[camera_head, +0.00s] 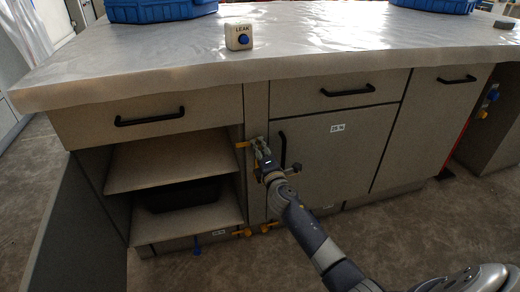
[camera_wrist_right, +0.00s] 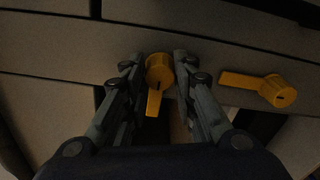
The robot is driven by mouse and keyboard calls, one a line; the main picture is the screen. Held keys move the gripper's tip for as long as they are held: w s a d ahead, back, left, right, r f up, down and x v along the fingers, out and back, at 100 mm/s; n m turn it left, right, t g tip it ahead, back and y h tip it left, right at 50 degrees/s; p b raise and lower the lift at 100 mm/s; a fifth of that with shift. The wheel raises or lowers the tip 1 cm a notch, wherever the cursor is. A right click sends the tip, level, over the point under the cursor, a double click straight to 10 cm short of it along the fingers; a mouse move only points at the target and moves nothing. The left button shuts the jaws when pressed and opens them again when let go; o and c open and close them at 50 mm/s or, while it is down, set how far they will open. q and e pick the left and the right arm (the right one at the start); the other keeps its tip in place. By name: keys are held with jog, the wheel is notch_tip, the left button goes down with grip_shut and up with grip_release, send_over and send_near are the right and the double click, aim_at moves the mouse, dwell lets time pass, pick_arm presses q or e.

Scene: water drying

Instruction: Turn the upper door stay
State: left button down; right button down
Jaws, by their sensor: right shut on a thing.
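In the right wrist view, a yellow door stay (camera_wrist_right: 158,72), a round knob with a short lever, sits between the two fingers of my right gripper (camera_wrist_right: 160,76). The fingers are closed in on both sides of it. A second yellow stay (camera_wrist_right: 270,89) lies to the right, with its lever pointing left. In the head view, my right gripper (camera_head: 260,148) is at the upper part of the post beside the shut cabinet door (camera_head: 340,160). A yellow stay part (camera_head: 242,145) shows just left of it. The gripper hides much of the spot. My left gripper is not in view.
An open shelf bay (camera_head: 165,165) with a dark tray (camera_head: 180,195) is left of the post. More yellow stays (camera_head: 243,232) show low down. Black handles (camera_head: 348,90) stick out from the fronts. The worktop (camera_head: 330,45) overhangs above, bearing a LEAK block (camera_head: 238,37).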

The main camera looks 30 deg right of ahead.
jog(key=shift+f, duration=0.1)
jog(key=c, duration=1.3)
grip_release()
jog(key=shift+s, duration=0.1)
jog(key=v, duration=1.1)
jog(key=shift+s+a, duration=0.2)
jog(key=shift+s, duration=0.2)
